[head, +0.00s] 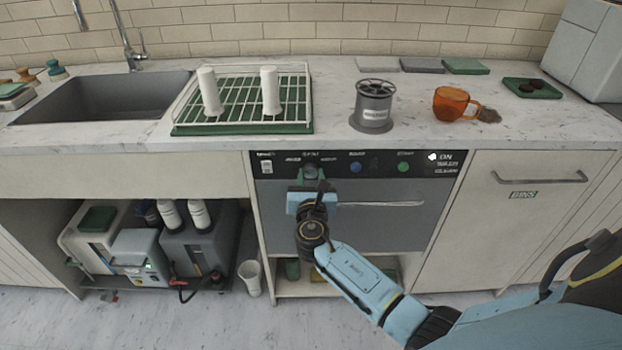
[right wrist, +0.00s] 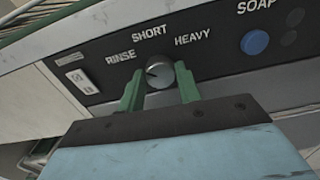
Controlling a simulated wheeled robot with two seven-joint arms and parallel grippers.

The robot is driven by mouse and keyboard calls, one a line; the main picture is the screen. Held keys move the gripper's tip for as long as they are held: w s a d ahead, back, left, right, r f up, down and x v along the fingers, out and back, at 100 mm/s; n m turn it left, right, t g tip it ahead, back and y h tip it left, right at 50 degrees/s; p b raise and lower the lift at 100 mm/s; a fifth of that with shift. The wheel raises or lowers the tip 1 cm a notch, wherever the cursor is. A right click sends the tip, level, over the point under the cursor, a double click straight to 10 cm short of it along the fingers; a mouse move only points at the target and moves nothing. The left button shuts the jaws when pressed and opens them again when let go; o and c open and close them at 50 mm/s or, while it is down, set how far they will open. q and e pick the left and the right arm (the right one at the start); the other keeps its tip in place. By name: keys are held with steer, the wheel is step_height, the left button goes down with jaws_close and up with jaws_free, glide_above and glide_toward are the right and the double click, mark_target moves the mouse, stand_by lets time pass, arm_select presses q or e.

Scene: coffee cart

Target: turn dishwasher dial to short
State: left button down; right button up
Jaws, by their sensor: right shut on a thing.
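The dishwasher dial (right wrist: 160,74) is a round grey knob on the dark control panel, with RINSE, SHORT and HEAVY printed around it from left to right. A pale mark on its face appears to lie on the left side, toward RINSE. My right gripper (right wrist: 159,85) has its two green fingers on either side of the dial and is shut on it. In the head view the right gripper (head: 310,176) reaches up to the panel and mostly covers the dial. My left gripper is not in view.
A blue SOAP button (head: 356,167) and a green button (head: 403,167) sit right of the dial. The dishwasher handle (head: 380,204) runs below. On the counter above stand a dish rack (head: 243,128), a grey canister (head: 373,105) and an orange cup (head: 451,104).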

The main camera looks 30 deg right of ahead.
steer(key=m+b, duration=0.2)
steer(key=m, duration=0.3)
steer(key=shift+f, duration=0.15)
steer(key=m+b, duration=0.2)
steer(key=m, duration=0.2)
steer(key=shift+m+b, duration=0.3)
steer(key=shift+b, duration=0.05)
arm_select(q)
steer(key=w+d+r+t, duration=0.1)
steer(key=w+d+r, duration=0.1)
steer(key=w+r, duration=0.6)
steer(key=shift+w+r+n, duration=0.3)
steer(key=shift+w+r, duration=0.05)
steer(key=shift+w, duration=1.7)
arm_select(e)
steer(key=shift+m, duration=0.6)
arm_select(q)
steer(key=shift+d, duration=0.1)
arm_select(e)
steer(key=o, duration=1)
steer(key=shift+s, duration=0.1)
